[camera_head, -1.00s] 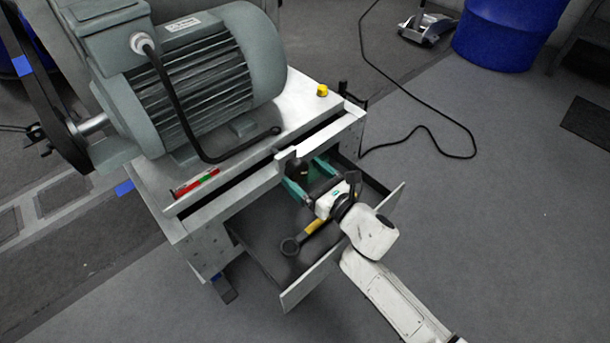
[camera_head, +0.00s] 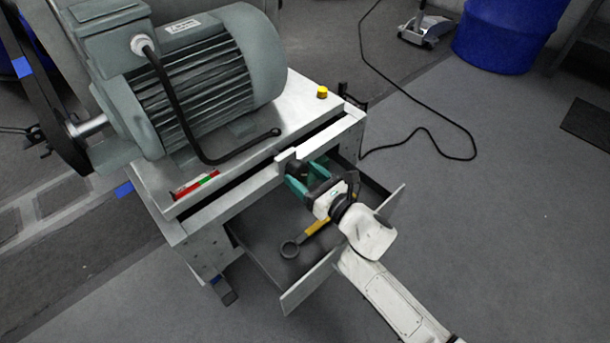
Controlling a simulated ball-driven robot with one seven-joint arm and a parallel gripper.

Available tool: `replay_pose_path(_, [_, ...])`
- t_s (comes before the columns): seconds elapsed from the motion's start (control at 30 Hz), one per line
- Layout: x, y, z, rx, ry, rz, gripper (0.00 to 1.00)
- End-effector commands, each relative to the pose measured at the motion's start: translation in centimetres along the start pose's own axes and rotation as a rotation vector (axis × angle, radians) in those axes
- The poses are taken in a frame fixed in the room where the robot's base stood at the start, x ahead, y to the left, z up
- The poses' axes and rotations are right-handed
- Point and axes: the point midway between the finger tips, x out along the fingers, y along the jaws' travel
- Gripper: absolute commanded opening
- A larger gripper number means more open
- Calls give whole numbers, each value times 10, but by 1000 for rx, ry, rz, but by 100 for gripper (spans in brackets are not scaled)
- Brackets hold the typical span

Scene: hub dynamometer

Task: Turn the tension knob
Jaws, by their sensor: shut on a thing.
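The tension knob (camera_head: 299,169) is a dark round knob on the front of the metal bench, below its top edge. My gripper (camera_head: 302,177) has its teal fingers on either side of the knob and is shut on it. The white and black wrist comes from the lower right, over the open drawer. The fingers and the bench's front bar hide part of the knob.
The open drawer (camera_head: 312,281) stands under my wrist and holds a dark ring-ended tool with a yellow handle (camera_head: 316,228). A large grey-green motor (camera_head: 190,80) fills the bench top (camera_head: 292,103). A yellow button (camera_head: 322,92) sits at its right corner. Floor at right is mostly clear.

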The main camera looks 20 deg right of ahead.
Motion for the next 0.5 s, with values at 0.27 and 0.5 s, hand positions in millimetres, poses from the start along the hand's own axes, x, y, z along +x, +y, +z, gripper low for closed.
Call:
replay_pose_path(0.27, [0,0,0,6,0,0,34])
replay_pose_path(0.5, [0,0,0,78,0,0,34])
